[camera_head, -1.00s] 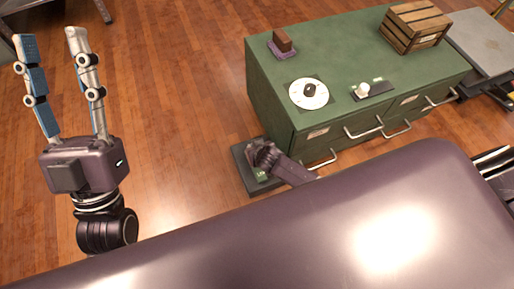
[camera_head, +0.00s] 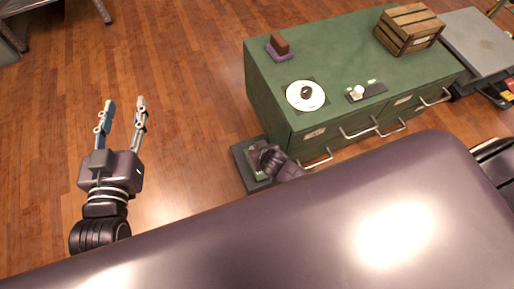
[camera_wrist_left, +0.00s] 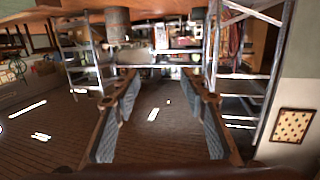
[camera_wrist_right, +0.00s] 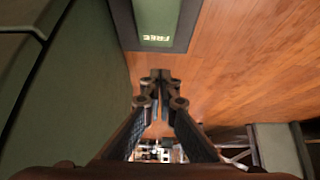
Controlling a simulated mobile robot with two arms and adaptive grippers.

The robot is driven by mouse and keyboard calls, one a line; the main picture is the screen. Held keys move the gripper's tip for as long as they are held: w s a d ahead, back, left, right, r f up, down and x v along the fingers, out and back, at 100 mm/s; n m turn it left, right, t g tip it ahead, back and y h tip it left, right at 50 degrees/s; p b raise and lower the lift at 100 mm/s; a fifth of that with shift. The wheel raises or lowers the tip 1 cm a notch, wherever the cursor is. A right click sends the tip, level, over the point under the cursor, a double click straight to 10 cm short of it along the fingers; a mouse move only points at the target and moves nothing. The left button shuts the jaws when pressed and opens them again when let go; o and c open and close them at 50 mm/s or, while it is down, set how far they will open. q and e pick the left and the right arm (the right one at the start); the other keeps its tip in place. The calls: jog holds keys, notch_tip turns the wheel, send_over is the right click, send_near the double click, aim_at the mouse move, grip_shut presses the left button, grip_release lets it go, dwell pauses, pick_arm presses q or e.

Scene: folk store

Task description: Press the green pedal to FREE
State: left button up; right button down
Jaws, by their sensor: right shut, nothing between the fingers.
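The green pedal (camera_wrist_right: 157,20) shows at the top of the right wrist view, with the word FREE upside down near its end. Its dark base (camera_head: 240,160) is on the floor beside the green cabinet in the head view, where my right gripper (camera_head: 262,155) covers much of the pedal. My right gripper is shut and empty; its fingertips (camera_wrist_right: 160,76) appear just short of the base's edge in the wrist view. I cannot tell whether it touches the pedal. My left gripper (camera_head: 124,101) is open and empty over bare floor, far left of the pedal.
The green cabinet (camera_head: 262,100) stands right beside the pedal, its drawer handles (camera_head: 360,132) sticking out. On it are a white dial (camera_head: 296,101), a small brown block (camera_head: 279,44) and a wooden crate (camera_head: 408,30). The wood floor (camera_head: 185,90) to the left is clear.

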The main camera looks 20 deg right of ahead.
pick_arm(q)
jog(key=s+a+f+g+y+p, duration=0.1)
jog(key=s+a+f+g, duration=0.1)
jog(key=f, duration=0.6)
jog(key=shift+s+f+g, duration=0.15)
jog(key=shift+s+g, duration=0.6)
jog(key=shift+g, duration=0.45)
pick_arm(e)
jog(key=v, duration=0.3)
jog(key=shift+r, duration=0.1)
